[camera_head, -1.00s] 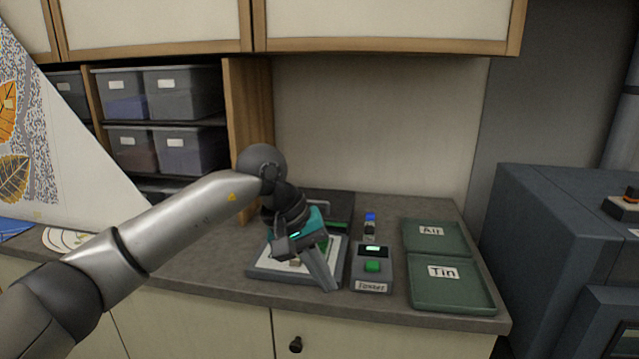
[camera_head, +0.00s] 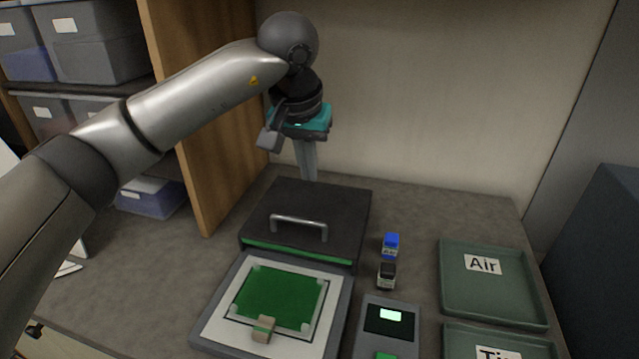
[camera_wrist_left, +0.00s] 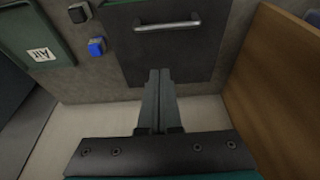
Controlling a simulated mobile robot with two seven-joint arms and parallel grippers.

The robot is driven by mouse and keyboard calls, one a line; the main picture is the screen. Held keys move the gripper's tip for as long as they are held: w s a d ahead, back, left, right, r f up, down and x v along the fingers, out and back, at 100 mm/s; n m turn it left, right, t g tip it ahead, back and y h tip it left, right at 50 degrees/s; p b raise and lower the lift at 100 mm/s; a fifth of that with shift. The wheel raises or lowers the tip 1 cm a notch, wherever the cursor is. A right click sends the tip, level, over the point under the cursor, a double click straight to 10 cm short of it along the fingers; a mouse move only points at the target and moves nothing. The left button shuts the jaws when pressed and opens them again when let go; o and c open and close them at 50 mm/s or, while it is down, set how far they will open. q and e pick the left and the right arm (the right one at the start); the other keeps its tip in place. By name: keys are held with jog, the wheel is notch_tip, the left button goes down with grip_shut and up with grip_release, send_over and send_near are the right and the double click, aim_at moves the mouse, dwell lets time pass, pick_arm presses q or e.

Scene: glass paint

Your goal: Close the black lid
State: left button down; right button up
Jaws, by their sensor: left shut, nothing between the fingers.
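The black lid (camera_head: 325,215) with a silver bar handle (camera_head: 298,226) lies folded back behind its grey base (camera_head: 340,310), open. A green strip shows along the lid's front edge. On the base, a white frame surrounds a green panel (camera_head: 280,295), with a small beige block (camera_head: 263,328) at its front edge. My left gripper (camera_head: 308,176) is shut and empty, pointing down at the lid's back edge. The left wrist view shows its closed fingertips (camera_wrist_left: 158,74) in front of the lid (camera_wrist_left: 185,55); I cannot tell whether they touch it. My right gripper is not in view.
A blue-capped bottle (camera_head: 391,243) and a black-capped bottle (camera_head: 386,275) stand right of the lid. A device with a lit display (camera_head: 388,328) and green trays (camera_head: 495,295) are further right. A wooden panel (camera_head: 205,150) stands at left, the wall behind.

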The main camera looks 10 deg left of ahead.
aim_at(309, 232)
pick_arm(q)
jog(key=x, duration=0.9)
jog(key=shift+w+f, duration=0.2)
jog(key=shift+f, duration=0.15)
jog(key=shift+s+a+r+p, duration=0.1)
jog(key=shift+s+p, duration=0.25)
jog(key=shift+s, duration=0.2)
jog(key=shift+s+r+p, duration=0.15)
jog(key=shift+s+p, duration=0.15)
jog(key=shift+s, duration=0.25)
jog(key=shift+s+r, duration=0.1)
jog(key=shift+s, duration=0.65)
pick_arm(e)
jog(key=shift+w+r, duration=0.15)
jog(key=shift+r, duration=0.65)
